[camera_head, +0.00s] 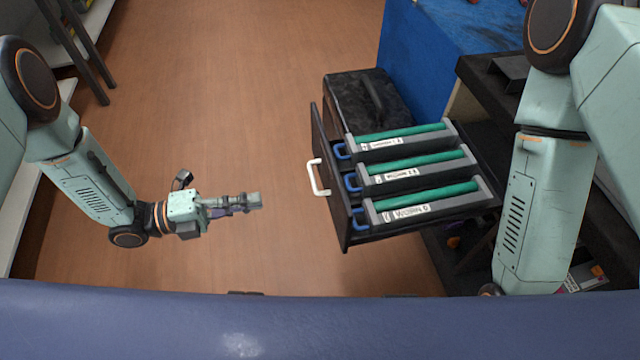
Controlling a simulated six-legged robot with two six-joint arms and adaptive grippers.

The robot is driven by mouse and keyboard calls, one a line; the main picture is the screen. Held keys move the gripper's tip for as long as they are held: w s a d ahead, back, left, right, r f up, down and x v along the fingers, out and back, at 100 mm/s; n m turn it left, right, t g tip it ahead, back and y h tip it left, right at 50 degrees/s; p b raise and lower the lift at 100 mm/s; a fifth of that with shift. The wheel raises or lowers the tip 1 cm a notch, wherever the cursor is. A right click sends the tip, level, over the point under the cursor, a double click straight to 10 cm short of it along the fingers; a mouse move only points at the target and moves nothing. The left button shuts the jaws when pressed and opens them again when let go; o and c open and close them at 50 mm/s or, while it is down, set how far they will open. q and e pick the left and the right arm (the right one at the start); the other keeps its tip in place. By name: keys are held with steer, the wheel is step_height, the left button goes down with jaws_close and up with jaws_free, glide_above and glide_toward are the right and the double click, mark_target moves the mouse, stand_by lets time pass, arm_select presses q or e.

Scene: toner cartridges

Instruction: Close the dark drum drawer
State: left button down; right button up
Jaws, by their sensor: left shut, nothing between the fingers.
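The dark drum drawer (331,188) is pulled out from the dark cabinet at the right and stands open. Its front panel faces left and carries a white handle (316,178). Inside lie three grey cartridges with green rollers (415,166), white labels and blue loops. My left gripper (258,200) is shut and empty, pointing right. It is to the left of the handle and a little lower in the picture, apart from it. My right arm comes down at the right edge; its gripper does not show.
A black case (365,100) stands behind the drawer, beside a blue-covered table (430,45). The dark cabinet (480,85) is at the right. White shelving (62,100) runs along the left. The wooden floor (240,100) between is clear.

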arm_select(q)
steer(key=b, duration=0.4)
glide_toward(336, 184)
steer(key=x, duration=0.5)
steer(key=shift+s+d, duration=0.15)
steer(key=shift+d, duration=0.05)
steer(key=shift+x, duration=0.75)
steer(key=shift+r, duration=0.1)
